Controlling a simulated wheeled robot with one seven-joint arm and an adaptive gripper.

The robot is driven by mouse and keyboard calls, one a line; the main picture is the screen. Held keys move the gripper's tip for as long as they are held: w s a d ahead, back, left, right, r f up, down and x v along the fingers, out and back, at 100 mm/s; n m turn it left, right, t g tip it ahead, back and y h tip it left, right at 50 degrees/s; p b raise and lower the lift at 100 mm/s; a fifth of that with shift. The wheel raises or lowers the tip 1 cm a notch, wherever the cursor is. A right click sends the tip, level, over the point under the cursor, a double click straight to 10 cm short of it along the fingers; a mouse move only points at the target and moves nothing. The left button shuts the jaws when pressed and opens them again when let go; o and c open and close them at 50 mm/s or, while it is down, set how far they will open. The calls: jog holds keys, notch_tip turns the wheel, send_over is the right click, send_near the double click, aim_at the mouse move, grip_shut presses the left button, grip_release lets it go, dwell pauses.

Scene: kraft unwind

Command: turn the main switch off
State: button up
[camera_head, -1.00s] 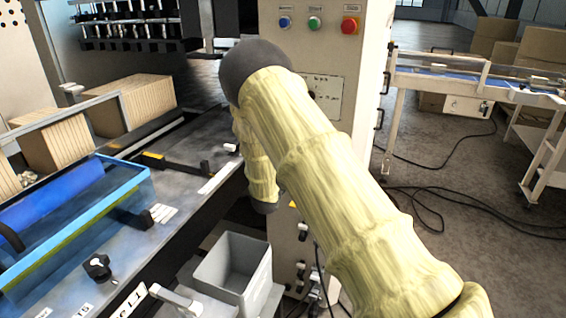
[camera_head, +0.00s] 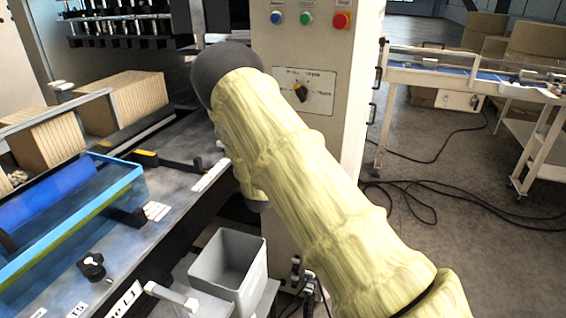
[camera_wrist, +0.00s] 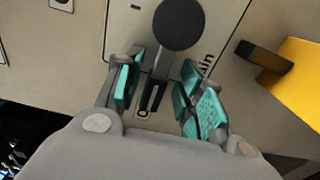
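The main switch shows in the wrist view as a round dark knob (camera_wrist: 179,24) with a dark lever (camera_wrist: 155,88) on a light plate. Part of the word "Main" shows beside it. The lever slants down and its end lies close to a "0" mark. My gripper (camera_wrist: 167,92) has teal pads and is open, with one finger on each side of the lever. A gap shows beside the lever on both sides. In the head view my arm hides the gripper and this switch.
The grey cabinet (camera_head: 345,60) carries blue, green and red buttons (camera_head: 341,20) and a rotary selector (camera_head: 300,92). A yellow part (camera_wrist: 297,72) with a dark bar is right of my gripper. A grey bin (camera_head: 228,262) stands below. Cables lie on the floor at right.

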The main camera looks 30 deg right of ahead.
jog(key=shift+r, duration=0.1)
jog(key=v, duration=1.2)
dwell(0.5)
